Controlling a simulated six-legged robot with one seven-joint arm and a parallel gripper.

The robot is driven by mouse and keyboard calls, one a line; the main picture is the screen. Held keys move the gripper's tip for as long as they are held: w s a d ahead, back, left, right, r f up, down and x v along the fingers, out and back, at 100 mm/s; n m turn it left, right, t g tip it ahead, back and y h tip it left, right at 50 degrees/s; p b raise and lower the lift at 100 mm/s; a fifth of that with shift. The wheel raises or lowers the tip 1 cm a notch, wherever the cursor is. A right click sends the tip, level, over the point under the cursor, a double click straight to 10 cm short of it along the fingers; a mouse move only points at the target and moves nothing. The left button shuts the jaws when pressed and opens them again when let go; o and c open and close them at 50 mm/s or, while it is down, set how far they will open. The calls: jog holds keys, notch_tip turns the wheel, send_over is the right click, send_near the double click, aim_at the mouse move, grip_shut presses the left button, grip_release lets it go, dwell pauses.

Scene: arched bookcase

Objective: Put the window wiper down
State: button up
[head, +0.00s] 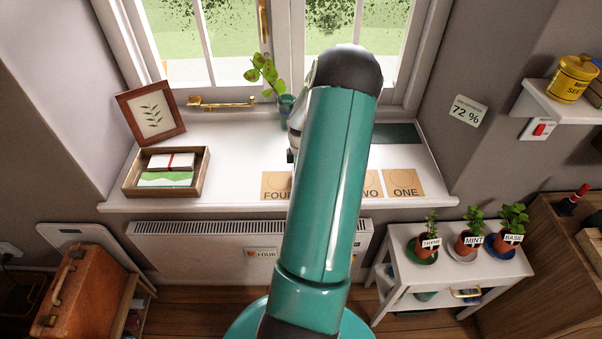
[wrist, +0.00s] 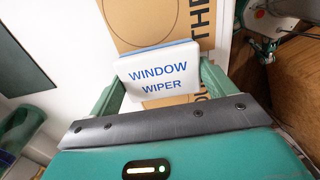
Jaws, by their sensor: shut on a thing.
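The window wiper (wrist: 157,72) shows in the wrist view as a white block labelled "WINDOW WIPER" with a blue edge along its far side. My gripper (wrist: 160,82) is shut on it, one green finger at each side. Behind it is a brown card mat (wrist: 150,22) with a printed circle and partly covered lettering that starts "TH". I cannot tell whether the wiper touches the mat. In the head view my arm hides my gripper and the wiper. The mats FOUR (head: 275,184), TWO (head: 371,184) and ONE (head: 404,183) lie along the white sill (head: 235,200).
An open wooden box (head: 130,184) and a leaf picture (head: 152,112) stand at the sill's left. A potted plant (head: 268,78) and a dark flat panel (head: 397,133) are at the back. Herb pots stand on a white table (head: 396,242) at the right.

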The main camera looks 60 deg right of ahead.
jog(key=shift+f, duration=0.25)
jog(key=o, duration=1)
jog(key=shift+c, duration=0.2)
jog(key=shift+f, duration=0.1)
notch_tip(320, 180, up, 13)
jog(key=w+a+r+m+h, duration=0.1)
jog(key=w+a+r, duration=0.35)
jog(key=a, duration=0.35)
jog(key=w+a+r+t, duration=0.1)
jog(key=w+a+r, duration=0.3)
jog(key=a+r, duration=0.3)
jog(key=w+a+r+m+h, duration=0.1)
jog(key=w+a+r, duration=0.3)
jog(key=a, duration=0.5)
jog(key=s+a+r+m+t, duration=0.1)
jog(key=s+a+r, duration=0.1)
jog(key=a, duration=0.6)
jog(key=s+a+r+m+t+y, duration=0.1)
jog(key=s+a, duration=0.3)
jog(key=a, duration=0.5)
jog(key=s+a+r+m+t+y, duration=0.1)
jog(key=s+a+r+t, duration=0.1)
jog(key=a, duration=0.6)
jog(key=shift+s+a+r+t, duration=0.15)
jog(key=shift+s+r+t, duration=0.15)
jog(key=shift+s+r, duration=0.25)
jog(key=shift+w, duration=0.1)
